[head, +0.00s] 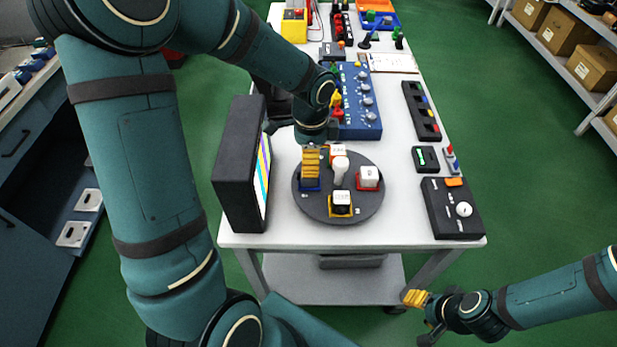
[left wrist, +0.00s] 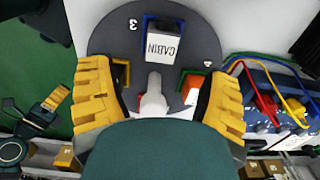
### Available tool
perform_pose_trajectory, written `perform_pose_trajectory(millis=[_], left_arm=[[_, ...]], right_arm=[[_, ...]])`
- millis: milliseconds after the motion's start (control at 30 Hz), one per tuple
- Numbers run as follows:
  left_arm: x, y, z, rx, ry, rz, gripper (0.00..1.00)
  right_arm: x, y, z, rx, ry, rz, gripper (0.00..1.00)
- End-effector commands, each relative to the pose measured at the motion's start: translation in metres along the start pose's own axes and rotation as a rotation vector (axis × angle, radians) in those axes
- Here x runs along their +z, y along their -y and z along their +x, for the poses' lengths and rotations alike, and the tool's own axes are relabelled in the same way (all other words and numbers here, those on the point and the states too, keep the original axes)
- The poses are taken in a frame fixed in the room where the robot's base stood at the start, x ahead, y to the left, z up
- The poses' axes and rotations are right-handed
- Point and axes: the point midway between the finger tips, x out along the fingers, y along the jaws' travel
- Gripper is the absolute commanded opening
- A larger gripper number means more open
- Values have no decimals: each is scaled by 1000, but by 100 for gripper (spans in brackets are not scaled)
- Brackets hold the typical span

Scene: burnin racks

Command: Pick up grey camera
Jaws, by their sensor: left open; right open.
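A light grey, upright piece (head: 340,166) with a rounded head stands at the middle of a dark round disc (head: 310,209). I cannot tell for sure that it is the grey camera. White blocks sit around it in coloured holders: one in red (head: 369,176), one in yellow (head: 341,199), one behind. A block marked CABIN (left wrist: 161,44) sits in the blue holder. My left gripper (head: 311,163) is open over the disc's left side. In the left wrist view its yellow fingers (left wrist: 165,98) flank the grey piece (left wrist: 153,97). My right gripper (head: 416,314) is open, off the table's front right.
A black monitor (head: 240,165) stands close left of the disc. A blue panel (head: 361,105) with cables is behind it. Black control boxes (head: 451,208) line the right edge. Bare white tabletop (head: 398,205) lies between disc and boxes.

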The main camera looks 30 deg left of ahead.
Motion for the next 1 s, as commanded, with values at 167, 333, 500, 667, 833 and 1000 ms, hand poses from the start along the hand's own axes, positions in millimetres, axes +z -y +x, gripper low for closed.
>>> perform_pose_trajectory(millis=[167, 333, 500, 667, 833, 1000], left_arm=[[0, 0, 17, 1, 0, -2, 78], [2, 0, 25, 1, 0, -2, 78], [7, 0, 48, 3, 1, -2, 78], [7, 1, 68, 1, 0, -1, 78], [7, 1, 70, 0, -1, -2, 78], [7, 1, 70, 0, -1, -2, 50]], right_arm=[[-1, -2, 5, 0, -3, 0, 47], [-1, -3, 7, 0, -4, 0, 47], [-2, -6, 15, 0, -8, -1, 47], [-3, -8, 21, 1, -11, -2, 47], [-3, -8, 21, 1, -12, -2, 47], [-3, -8, 21, 1, -12, -2, 47]])
